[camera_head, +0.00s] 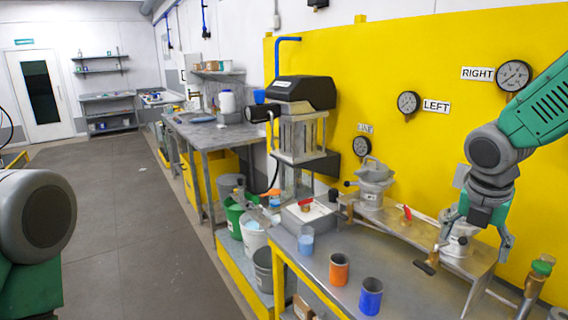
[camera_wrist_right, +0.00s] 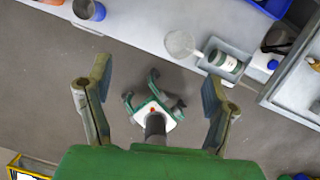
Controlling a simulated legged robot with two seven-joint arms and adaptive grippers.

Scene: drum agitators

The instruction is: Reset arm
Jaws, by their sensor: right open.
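My right arm comes in from the right in the head view, in front of the yellow wall. Its gripper (camera_head: 472,248) points down over the bench, in front of a grey metal vessel (camera_head: 459,236) that it partly covers. Its fingers are spread. In the right wrist view the right gripper (camera_wrist_right: 155,82) shows two fingers wide apart with nothing held between them. Beyond them lies grey floor with a white and green object (camera_wrist_right: 153,115). Only a rounded grey and green link of my left arm shows at the lower left of the head view; its gripper is out of frame.
The metal bench (camera_head: 400,289) carries an orange cup (camera_head: 339,270), a blue cup (camera_head: 370,298), a light blue cup (camera_head: 305,241) and another metal vessel (camera_head: 372,186). A brass valve (camera_head: 535,283) stands at the right. Buckets (camera_head: 253,234) stand left of it.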

